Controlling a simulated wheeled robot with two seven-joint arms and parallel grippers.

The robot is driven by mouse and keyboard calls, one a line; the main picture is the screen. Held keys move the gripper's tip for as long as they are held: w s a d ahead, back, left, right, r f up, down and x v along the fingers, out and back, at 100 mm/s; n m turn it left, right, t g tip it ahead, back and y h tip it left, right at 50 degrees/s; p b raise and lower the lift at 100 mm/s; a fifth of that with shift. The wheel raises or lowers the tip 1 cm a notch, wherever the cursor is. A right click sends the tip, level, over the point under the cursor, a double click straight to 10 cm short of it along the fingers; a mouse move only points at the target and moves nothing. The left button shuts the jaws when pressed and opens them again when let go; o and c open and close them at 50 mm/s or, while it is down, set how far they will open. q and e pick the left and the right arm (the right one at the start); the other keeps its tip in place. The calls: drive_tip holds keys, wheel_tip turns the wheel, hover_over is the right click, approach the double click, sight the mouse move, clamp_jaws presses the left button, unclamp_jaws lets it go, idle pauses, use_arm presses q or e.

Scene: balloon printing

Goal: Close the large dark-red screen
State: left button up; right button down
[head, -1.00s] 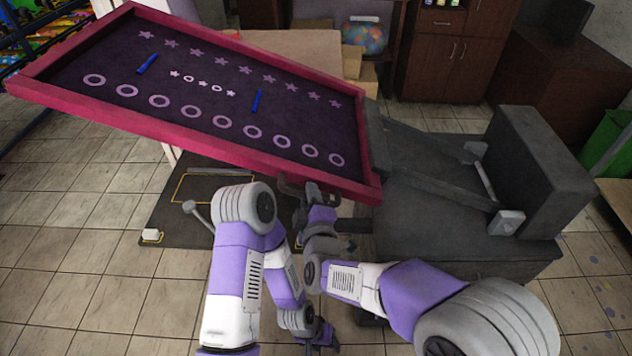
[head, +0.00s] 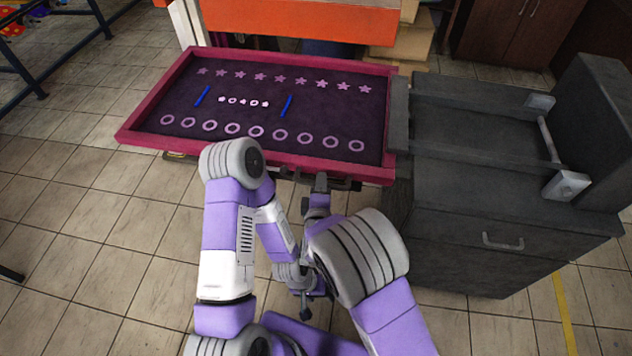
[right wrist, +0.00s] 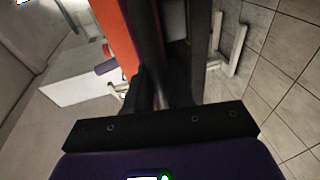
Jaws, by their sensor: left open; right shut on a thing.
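The large dark-red screen (head: 262,160) is a framed dark panel with star and ring cutouts in the head view. It lies close to level, hinged at its right side to a dark grey machine. I cannot tell whether it rests fully on what is below it. My right gripper (head: 321,181) is at the screen's front edge, shut on the dark handle (head: 345,184) there. In the right wrist view a dark bar (right wrist: 172,50) runs between the fingers. My left gripper (head: 305,311) is open and empty, low in front of the screen and apart from it.
The dark grey machine (head: 480,185) with its cabinet stands to the right. An orange and white unit (head: 300,20) is just behind the screen. Cardboard boxes (head: 410,45) stand behind it.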

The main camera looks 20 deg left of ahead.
drive_tip(key=shift+s+d+f, duration=0.15)
drive_tip(key=shift+d+f, duration=0.05)
drive_tip(key=shift+f, duration=0.5)
drive_tip(key=c, duration=1.4)
unclamp_jaws()
drive_tip(key=o, duration=0.3)
drive_tip(key=shift+f, duration=0.1)
drive_tip(key=p+v, duration=0.1)
drive_tip(key=v, duration=0.6)
drive_tip(key=shift+r+p, duration=0.3)
drive_tip(key=shift+r, duration=0.05)
drive_tip(key=shift+s+a, duration=0.1)
